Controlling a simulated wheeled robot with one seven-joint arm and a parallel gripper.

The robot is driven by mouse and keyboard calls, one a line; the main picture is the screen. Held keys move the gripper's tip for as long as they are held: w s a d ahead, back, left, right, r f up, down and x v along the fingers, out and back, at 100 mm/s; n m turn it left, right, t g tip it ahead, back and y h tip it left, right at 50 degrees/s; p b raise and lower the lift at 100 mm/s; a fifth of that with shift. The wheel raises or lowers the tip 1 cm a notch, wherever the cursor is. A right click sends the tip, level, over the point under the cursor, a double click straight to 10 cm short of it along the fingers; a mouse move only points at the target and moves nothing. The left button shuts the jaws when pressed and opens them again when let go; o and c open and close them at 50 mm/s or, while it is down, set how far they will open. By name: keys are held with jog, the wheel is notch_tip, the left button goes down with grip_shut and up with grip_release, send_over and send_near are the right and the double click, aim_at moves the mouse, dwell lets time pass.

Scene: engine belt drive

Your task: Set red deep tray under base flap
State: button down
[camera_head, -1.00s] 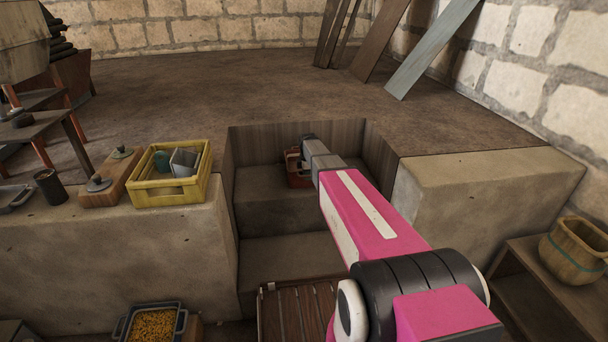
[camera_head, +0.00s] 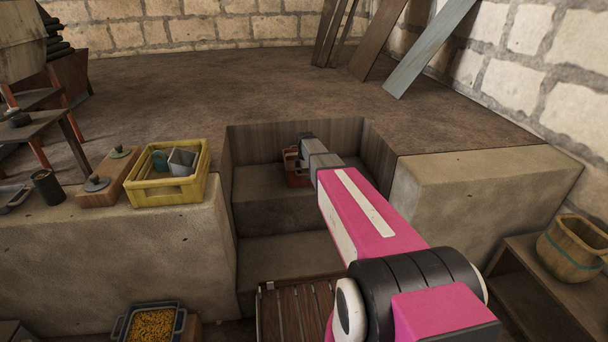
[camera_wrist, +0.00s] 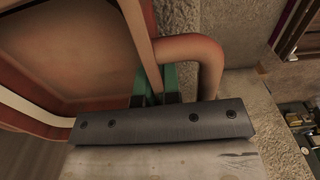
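The red deep tray (camera_head: 292,168) is in the recess, at the upper step, partly hidden behind the end of my arm. The fingertips are partly hidden by the rim. I cannot make out the base flap in either view.
Stone steps (camera_head: 285,250) lead down inside the recess, with a wooden slatted platform (camera_head: 290,312) below. A yellow crate (camera_head: 165,194) stands on the left ledge. The right block (camera_head: 475,170) has a clear top. A wooden bucket (camera_head: 570,250) stands at the right.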

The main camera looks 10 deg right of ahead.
notch_tip(320, 180, up, 4)
jog(key=shift+s+r, duration=0.1)
jog(key=shift+r, duration=0.1)
jog(key=s+a+r, duration=0.6)
jog(key=a, duration=0.4)
jog(key=s+d+r+m, duration=0.5)
jog(key=s+r+m, duration=0.3)
jog(key=r+m, duration=0.1)
jog(key=s+d+r+m, duration=0.5)
jog(key=s+r+m, duration=0.3)
jog(key=m, duration=0.1)
jog(key=w+a+f+n, duration=0.5)
jog(key=w+f+n, duration=0.3)
jog(key=n, duration=0.1)
jog(key=w+a+f+n, duration=0.5)
jog(key=w+f+n, duration=0.3)
jog(key=n, duration=0.1)
jog(key=w+d+f, duration=0.2)
jog(key=d, duration=0.1)
jog(key=w+d+f, duration=0.2)
jog(key=d, duration=0.1)
jog(key=w+d+f, duration=0.2)
jog(key=d+f, duration=0.1)
jog(key=d, duration=0.1)
jog(key=shift+w+f, duration=0.1)
jog(key=shift+w, duration=0.05)
jog(key=shift+f, duration=2.15)
